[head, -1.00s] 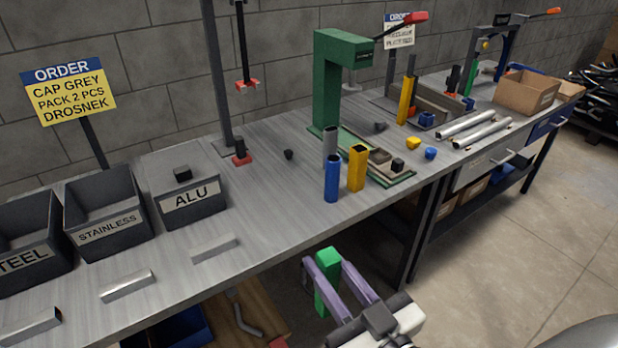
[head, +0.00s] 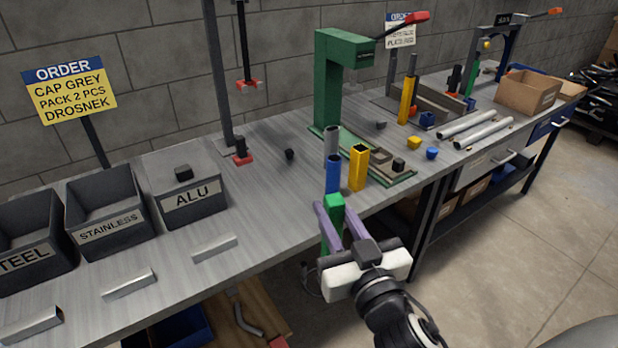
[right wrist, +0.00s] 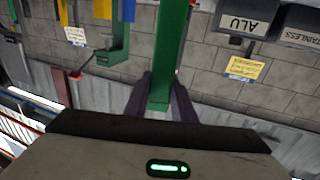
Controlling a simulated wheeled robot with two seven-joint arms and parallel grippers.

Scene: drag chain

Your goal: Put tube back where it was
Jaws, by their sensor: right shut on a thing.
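My right gripper (head: 332,226) is shut on a green square tube (head: 334,207), held upright at the bench's front edge. The green tube also shows in the right wrist view (right wrist: 168,50), between the purple fingers (right wrist: 155,98). In the head view it stands in front of a blue tube (head: 332,176), whose lower part it hides. A grey tube (head: 331,143) stands just behind the blue one, and a yellow tube (head: 358,169) stands to the right. Whether the green tube's lower end touches the bench cannot be told. My left gripper is not in view.
A green press (head: 328,85) stands behind the tubes, its base plate (head: 385,172) to their right. Bins, including the ALU bin (head: 190,203), stand at left. Metal pieces (head: 215,249) lie along the front edge.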

